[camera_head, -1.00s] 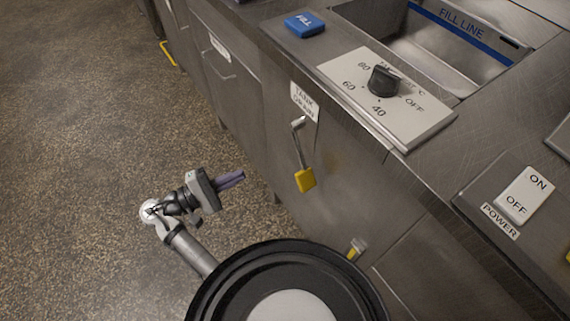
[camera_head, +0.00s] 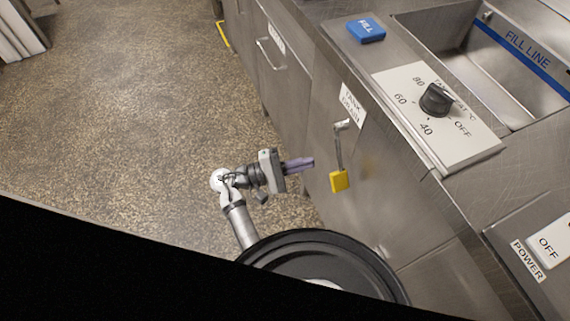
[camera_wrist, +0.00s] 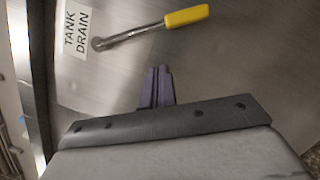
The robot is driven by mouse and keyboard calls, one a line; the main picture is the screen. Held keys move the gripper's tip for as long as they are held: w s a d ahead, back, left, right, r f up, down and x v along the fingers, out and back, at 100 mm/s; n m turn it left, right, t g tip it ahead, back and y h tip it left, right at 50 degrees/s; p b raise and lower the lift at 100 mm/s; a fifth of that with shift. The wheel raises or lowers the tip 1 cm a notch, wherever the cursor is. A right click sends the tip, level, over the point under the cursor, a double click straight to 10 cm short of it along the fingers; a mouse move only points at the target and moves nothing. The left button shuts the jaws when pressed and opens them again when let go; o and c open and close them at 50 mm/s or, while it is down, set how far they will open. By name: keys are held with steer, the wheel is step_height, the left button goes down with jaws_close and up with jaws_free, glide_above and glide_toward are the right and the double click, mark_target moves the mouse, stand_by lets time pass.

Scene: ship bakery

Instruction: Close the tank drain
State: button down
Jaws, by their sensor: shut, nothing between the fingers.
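The tank drain handle is a metal lever (camera_head: 338,150) with a yellow grip (camera_head: 340,181), on the steel cabinet front below a "TANK DRAIN" label (camera_head: 352,106). In the head view it hangs down from its pivot. In the wrist view the yellow grip (camera_wrist: 187,16) is at the top, with the label (camera_wrist: 75,30) to its left. My gripper (camera_head: 308,163) is shut and empty, with purple fingers pointing toward the cabinet. It is left of the lever in the head view. In the wrist view the fingers (camera_wrist: 157,72) are below the lever, apart from it.
The counter above holds a blue FILL button (camera_head: 366,30), a temperature dial (camera_head: 436,99) and a sink (camera_head: 500,60) with a fill line. A power switch (camera_head: 548,247) is at the lower right. Speckled floor (camera_head: 130,110) is open at left. Black covers the lower-left picture.

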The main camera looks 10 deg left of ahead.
steer(key=shift+s+d+r+p, duration=0.15)
steer(key=shift+d+r, duration=0.2)
steer(key=shift+d, duration=0.5)
steer(key=shift+w+d+r+p, duration=0.1)
steer(key=shift+d+r+p, duration=0.2)
steer(key=shift+d, duration=0.5)
steer(key=shift+s+d+r+p, duration=0.1)
steer(key=shift+d+r, duration=0.3)
steer(key=shift+d, duration=0.45)
steer(key=shift+r+p, duration=0.15)
steer(key=shift+p, duration=0.2)
steer(key=shift+s+d+n, duration=0.15)
steer(key=shift+s+n, duration=0.05)
steer(key=shift+n, duration=0.2)
